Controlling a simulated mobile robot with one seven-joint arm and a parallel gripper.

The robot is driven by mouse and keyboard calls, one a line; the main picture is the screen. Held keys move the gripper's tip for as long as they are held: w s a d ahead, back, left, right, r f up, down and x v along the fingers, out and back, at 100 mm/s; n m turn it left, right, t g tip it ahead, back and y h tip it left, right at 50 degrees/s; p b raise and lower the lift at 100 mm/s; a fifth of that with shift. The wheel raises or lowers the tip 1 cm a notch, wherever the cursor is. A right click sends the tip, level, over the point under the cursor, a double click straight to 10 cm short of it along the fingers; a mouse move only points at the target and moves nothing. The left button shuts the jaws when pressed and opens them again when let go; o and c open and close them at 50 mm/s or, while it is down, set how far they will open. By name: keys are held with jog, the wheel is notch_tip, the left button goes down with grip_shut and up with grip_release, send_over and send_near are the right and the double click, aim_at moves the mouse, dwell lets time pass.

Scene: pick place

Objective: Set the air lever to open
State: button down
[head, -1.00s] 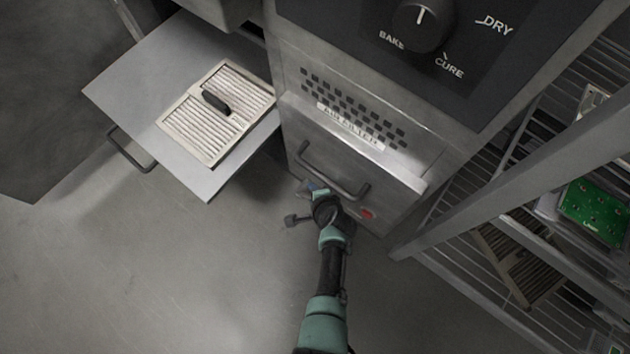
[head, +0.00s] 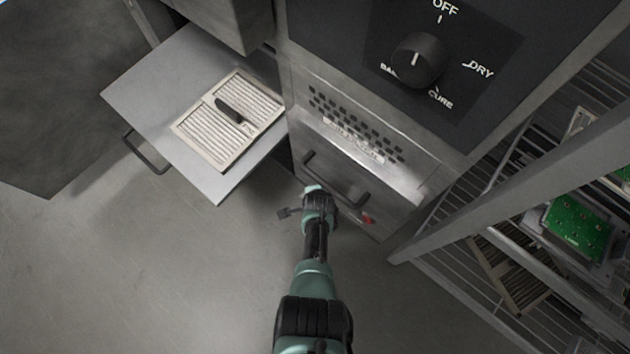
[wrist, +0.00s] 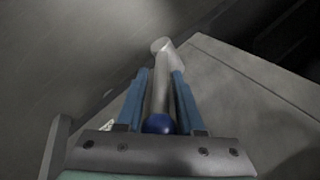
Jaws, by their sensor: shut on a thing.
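The air lever (wrist: 161,48) is a pale grey rod with a dark blue ball knob (wrist: 158,124) in the wrist view. My gripper (wrist: 160,74) has its blue fingers on either side of the rod, shut on it, with the knob between the fingers near the palm. In the head view my gripper (head: 312,190) is low at the front of the grey oven cabinet, by the drawer handle (head: 335,182). My arm hides the lever there. A red mark (head: 368,218) shows on the cabinet to the right of my gripper.
A pulled-out shelf (head: 150,90) at left holds a pleated filter (head: 215,145) with a black handle. A dial (head: 417,60) is above on the cabinet. A metal rack (head: 440,210) with a green board (head: 577,230) stands close at right. The floor at lower left is clear.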

jog(key=shift+w, duration=0.1)
jog(key=c, duration=0.8)
grip_release()
jog(key=p+v, duration=0.7)
jog(key=shift+r, duration=0.3)
